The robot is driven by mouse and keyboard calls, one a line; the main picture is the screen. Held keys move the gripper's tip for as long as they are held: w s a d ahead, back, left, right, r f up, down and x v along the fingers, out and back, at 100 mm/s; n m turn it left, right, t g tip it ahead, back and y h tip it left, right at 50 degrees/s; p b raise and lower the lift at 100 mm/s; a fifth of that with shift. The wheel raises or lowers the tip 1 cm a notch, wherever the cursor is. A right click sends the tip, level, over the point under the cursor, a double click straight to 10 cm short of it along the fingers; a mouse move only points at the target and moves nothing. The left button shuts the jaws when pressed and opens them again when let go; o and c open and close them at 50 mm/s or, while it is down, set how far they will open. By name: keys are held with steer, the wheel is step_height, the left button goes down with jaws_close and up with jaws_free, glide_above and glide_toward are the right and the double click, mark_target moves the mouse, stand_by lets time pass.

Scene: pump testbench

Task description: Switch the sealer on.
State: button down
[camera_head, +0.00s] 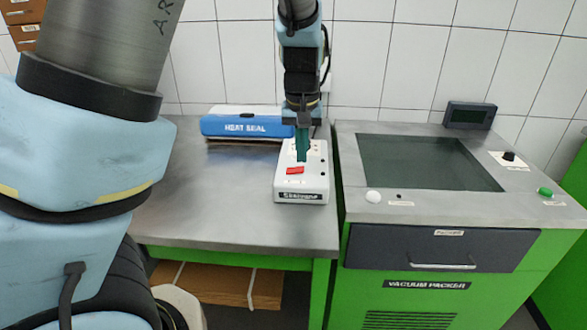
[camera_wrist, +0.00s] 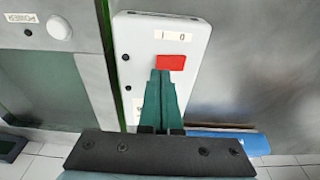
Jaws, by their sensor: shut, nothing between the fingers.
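A white switch box (camera_head: 287,184) with a dark name label on its front stands on the steel table, in front of the blue heat sealer (camera_head: 245,126) marked "HEAT SEAL". A red rocker switch (camera_head: 295,170) is on its top; in the wrist view the red rocker (camera_wrist: 171,62) lies below the marks "1" and "0". My gripper (camera_head: 302,158) points down over the box, its green fingers shut and empty. In the wrist view the fingertips (camera_wrist: 161,72) are right at the rocker's lower edge; I cannot tell whether they touch it. The sealer's blue edge (camera_wrist: 235,140) also shows there.
The vacuum packer (camera_head: 430,285) stands close to the right, with a dark glass lid (camera_head: 430,162), a white button (camera_head: 373,196), a black knob (camera_head: 508,156) and a green button (camera_head: 545,191). The steel table (camera_head: 200,215) is clear left of the box. A tiled wall is behind.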

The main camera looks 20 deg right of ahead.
mark_target(301, 169)
steer(key=shift+f+b, duration=0.7)
steer(key=shift+f, duration=0.3)
stand_by(0.6)
steer(key=shift+r, duration=0.1)
step_height(301, 169, up, 7)
steer(key=p, duration=0.7)
stand_by(0.4)
steer(key=s+a+n, duration=0.2)
steer(key=a, duration=1.3)
steer(key=s+a+n, duration=0.1)
steer(key=s+a, duration=0.1)
steer(key=a, duration=1.3)
steer(key=shift+n+y, duration=0.3)
steer(key=shift+n, duration=0.1)
steer(key=c, duration=1.6)
jaws_free()
steer(key=shift+w, duration=0.1)
